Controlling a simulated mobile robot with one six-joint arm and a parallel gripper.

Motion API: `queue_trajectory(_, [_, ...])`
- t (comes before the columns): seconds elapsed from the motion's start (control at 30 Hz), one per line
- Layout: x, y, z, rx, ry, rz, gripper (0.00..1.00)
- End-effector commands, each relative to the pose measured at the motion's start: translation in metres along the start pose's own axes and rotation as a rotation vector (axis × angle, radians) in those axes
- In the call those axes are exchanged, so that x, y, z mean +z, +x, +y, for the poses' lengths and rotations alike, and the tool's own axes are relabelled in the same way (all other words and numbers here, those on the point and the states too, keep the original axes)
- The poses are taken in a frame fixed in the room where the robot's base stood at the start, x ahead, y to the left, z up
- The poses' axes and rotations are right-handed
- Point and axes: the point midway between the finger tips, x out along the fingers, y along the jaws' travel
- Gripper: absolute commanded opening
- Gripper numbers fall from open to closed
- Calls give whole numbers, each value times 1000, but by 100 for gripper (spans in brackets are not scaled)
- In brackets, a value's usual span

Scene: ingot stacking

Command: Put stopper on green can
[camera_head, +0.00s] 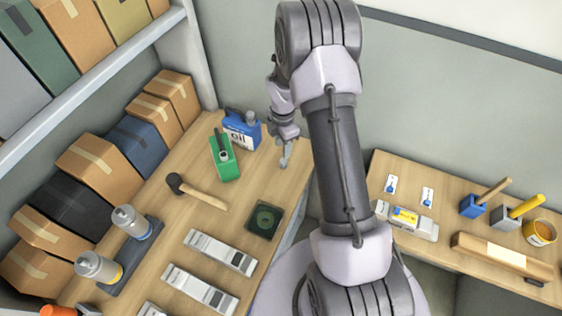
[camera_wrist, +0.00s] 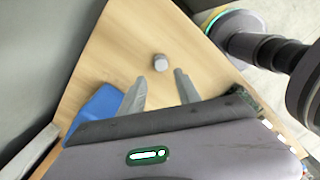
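The green can (camera_head: 224,168) stands upright on the wooden bench in the head view, with a dark handle and a round opening on top. A small grey cylinder, which looks like the stopper (camera_wrist: 160,62), is on the wooden surface in the wrist view. I cannot pick it out in the head view. My gripper (camera_head: 284,164) is to the right of the green can, pointing down. In the wrist view my gripper (camera_wrist: 158,80) is open, its two fingers apart with nothing between them, and the stopper shows just beyond the fingertips.
A blue oil can (camera_head: 241,132) stands behind the green can, close to my gripper; a blue shape, probably this can, shows left of the fingers in the wrist view (camera_wrist: 95,110). A hammer (camera_head: 197,191), a dark square pad (camera_head: 264,220) and boxes (camera_head: 88,163) are on the bench.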

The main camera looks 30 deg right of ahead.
Motion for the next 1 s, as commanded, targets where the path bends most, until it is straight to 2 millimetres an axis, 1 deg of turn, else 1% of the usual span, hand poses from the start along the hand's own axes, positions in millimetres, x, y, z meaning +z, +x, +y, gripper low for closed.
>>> queue_trajectory(0.03, [0,13,-1,-2,0,1,39])
queue_trajectory(0.1, [0,23,0,0,-1,0,39])
queue_trajectory(0.27, [1,36,-1,0,1,0,39])
queue_trajectory(0.37, [2,54,-2,-1,2,1,39])
queue_trajectory(0.4, [3,63,-3,-1,2,1,39])
queue_trajectory(0.5, [3,80,-3,-1,3,0,39])
queue_trajectory(0.7, [4,79,-2,1,2,-1,39])
queue_trajectory(0.77, [4,79,-2,1,2,-1,28])
queue_trajectory(0.9, [4,79,-3,1,2,-1,0])
queue_trajectory(1.0, [4,79,-3,1,2,-1,0])
